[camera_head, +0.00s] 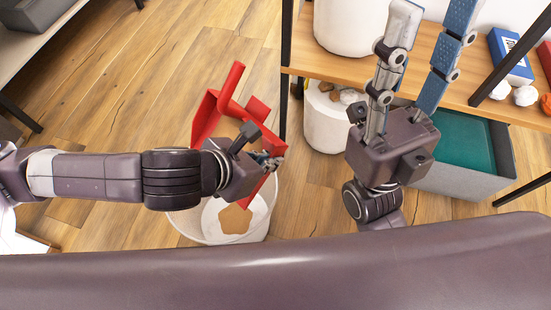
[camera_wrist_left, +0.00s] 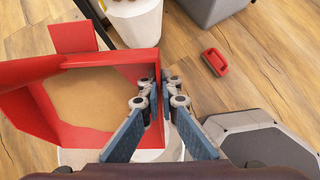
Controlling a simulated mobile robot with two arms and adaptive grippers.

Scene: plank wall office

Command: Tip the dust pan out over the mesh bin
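The red dust pan (camera_head: 207,115) is held by my left gripper (camera_head: 268,162), tilted over the mesh bin. In the left wrist view, the fingers (camera_wrist_left: 160,92) are closed around one red wall of the dust pan (camera_wrist_left: 95,137). A flat tan area shows inside the pan there; I cannot tell whether it is contents. The mesh bin (camera_head: 257,232) stands on the floor below, with a pale rim and a tan piece (camera_head: 234,219) showing inside it. My arm and the pan hide part of the bin. My right gripper (camera_head: 430,15) is open and empty, its fingers pointing up, over to the right.
A wooden shelf (camera_head: 330,66) stands at the back right, with a white container on it. Below are a white bin (camera_head: 322,130) with scraps and a grey box (camera_head: 465,184) with a teal inside. A red handled object (camera_wrist_left: 214,62) lies on the floor in the wrist view.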

